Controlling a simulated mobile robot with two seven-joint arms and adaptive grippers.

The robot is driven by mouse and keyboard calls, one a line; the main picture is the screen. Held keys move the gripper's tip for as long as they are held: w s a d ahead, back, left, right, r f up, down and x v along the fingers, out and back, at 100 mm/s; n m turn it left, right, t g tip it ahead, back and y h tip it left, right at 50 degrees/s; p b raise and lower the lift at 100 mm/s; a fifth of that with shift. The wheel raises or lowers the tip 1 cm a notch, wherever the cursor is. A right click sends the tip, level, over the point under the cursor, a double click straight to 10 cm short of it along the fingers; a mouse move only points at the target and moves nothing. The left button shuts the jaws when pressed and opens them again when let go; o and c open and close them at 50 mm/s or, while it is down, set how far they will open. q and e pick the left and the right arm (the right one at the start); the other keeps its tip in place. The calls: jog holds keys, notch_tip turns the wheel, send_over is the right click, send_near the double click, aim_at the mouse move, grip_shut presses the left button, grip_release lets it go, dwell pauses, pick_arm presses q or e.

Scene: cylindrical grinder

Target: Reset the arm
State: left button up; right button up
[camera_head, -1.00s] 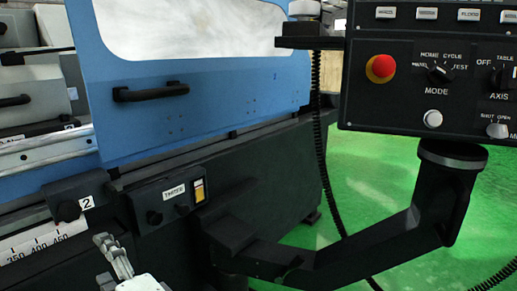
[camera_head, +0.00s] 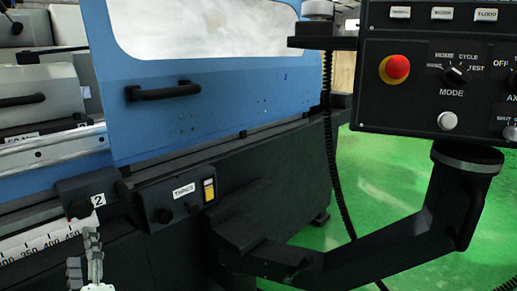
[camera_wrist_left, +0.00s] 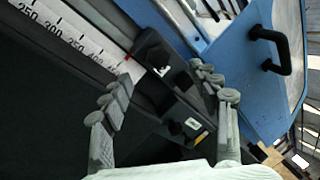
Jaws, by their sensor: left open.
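My left gripper (camera_head: 85,262) shows at the bottom left of the head view, in front of the dark machine front below the knob marked 2. In the left wrist view the left gripper (camera_wrist_left: 167,92) has its two grey fingers spread apart with nothing between them. Beyond the fingers are the knob block (camera_wrist_left: 155,55) and the dark timer panel (camera_wrist_left: 185,125). My right gripper is in neither view.
A grinder with a blue door (camera_head: 200,90) and black handle (camera_head: 163,91) fills the left. A control panel (camera_head: 440,70) with a red button (camera_head: 396,67) hangs on a black support arm (camera_head: 370,245) at the right. A coiled cable (camera_head: 331,150) hangs beside it. Green floor (camera_head: 385,190) shows behind.

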pick_arm(q)
jog(key=s+a+f+n+g+h, duration=0.2)
jog(key=a+f+n+g, duration=0.15)
jog(key=f, duration=0.75)
jog(key=s+a+f+n+g+h, duration=0.1)
jog(key=a+f+n+g+h, duration=0.2)
jog(key=f, duration=0.8)
jog(key=s+a+f+n+g+h, duration=0.1)
jog(key=s+a+f+n+g, duration=0.15)
jog(key=s+f, duration=0.4)
jog(key=s+a+f+n+g+h, duration=0.1)
jog(key=s+f+n+g, duration=0.25)
jog(key=f, duration=0.55)
jog(key=s+d+f+n+h, duration=0.1)
jog(key=s+d+f+h, duration=0.1)
jog(key=d, duration=0.7)
jog(key=s+d+f+n+h, duration=0.2)
jog(key=d+f, duration=0.1)
jog(key=d, duration=0.6)
jog(key=shift+d+f+g, duration=0.2)
jog(key=shift+f+g, duration=0.15)
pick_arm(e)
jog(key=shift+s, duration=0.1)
pick_arm(q)
jog(key=shift+s, duration=0.1)
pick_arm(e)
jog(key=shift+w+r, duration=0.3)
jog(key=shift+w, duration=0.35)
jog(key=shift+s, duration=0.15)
